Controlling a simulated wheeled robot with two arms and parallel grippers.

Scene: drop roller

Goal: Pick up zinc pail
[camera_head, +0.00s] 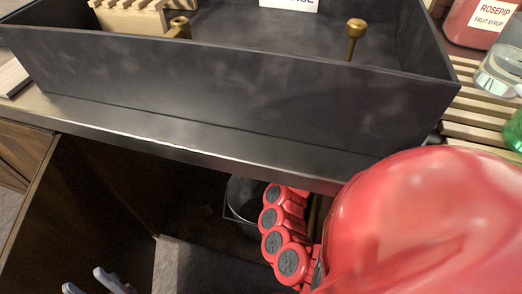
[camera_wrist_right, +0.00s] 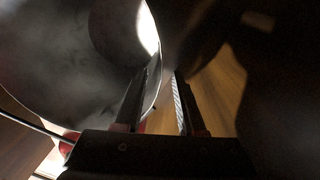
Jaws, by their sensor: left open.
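The zinc pail (camera_head: 241,196) is a dark grey round vessel in the shadowed space below the counter, partly hidden by my red right arm in the head view. In the right wrist view the pail (camera_wrist_right: 60,60) fills the left side, with its curved rim and a thin wire handle showing. My right gripper (camera_wrist_right: 162,72) has its fingers apart, one over the pail's inside and one just outside the rim; I cannot tell whether they touch it. My left gripper (camera_head: 84,280) is open and empty at the lower left, away from the pail.
A dark sink basin (camera_head: 240,100) with brass fittings sits above in the counter (camera_head: 180,140). A wooden rack (camera_head: 130,18) stands in it. A slatted board (camera_head: 470,115), a syrup bottle (camera_head: 480,22) and a glass (camera_head: 500,70) are at the right. A dark cabinet wall (camera_head: 80,200) stands left of the opening.

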